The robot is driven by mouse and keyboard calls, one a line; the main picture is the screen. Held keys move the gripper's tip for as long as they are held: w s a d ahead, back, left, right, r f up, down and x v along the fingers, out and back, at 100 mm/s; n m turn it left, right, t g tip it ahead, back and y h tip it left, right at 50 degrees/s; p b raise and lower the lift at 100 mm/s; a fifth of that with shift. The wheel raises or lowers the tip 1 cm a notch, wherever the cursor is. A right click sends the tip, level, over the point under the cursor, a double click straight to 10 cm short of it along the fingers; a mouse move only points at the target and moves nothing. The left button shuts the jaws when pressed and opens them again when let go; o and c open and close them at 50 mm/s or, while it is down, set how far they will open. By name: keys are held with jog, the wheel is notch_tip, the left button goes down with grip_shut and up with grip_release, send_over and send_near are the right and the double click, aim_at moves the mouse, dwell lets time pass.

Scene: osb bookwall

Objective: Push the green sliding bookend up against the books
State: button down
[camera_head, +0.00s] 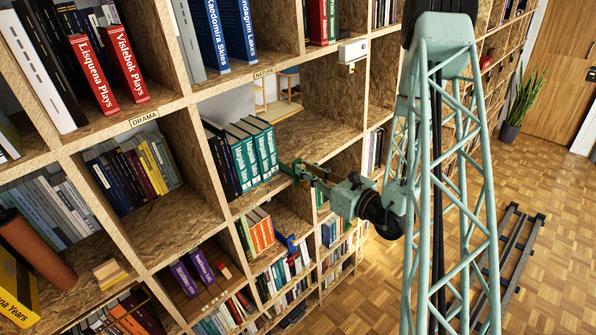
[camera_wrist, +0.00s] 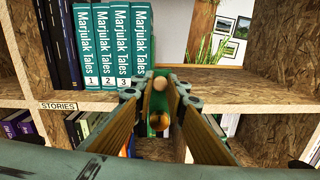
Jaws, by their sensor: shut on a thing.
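Several teal Marjulak Tales books (camera_wrist: 92,48) stand upright on a shelf, numbered 1, 2, 3 from the left; the row also shows in the head view (camera_head: 250,152). My gripper (camera_wrist: 160,100) is just right of and below the last book in the wrist view. Its two fingers are closed around a narrow green part with a round pale knob (camera_wrist: 160,83), which I take as the green bookend (camera_wrist: 151,103). In the head view my gripper (camera_head: 298,172) is at the shelf's front edge, and the bookend is mostly hidden. Whether it touches the last book cannot be told.
The shelf board (camera_head: 308,138) right of the teal books is bare up to an upright panel (camera_head: 349,90). Dark books stand left of the teal ones. A STORIES label (camera_wrist: 58,106) is on the shelf edge. Lower shelves hold more books.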

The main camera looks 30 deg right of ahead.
jog(key=shift+a, duration=0.25)
jog(key=c, duration=2.6)
grip_release()
jog(key=shift+o, duration=0.2)
jog(key=shift+s, duration=0.2)
jog(key=s+d, duration=0.1)
jog(key=s, duration=0.6)
jog(key=shift+d, duration=0.2)
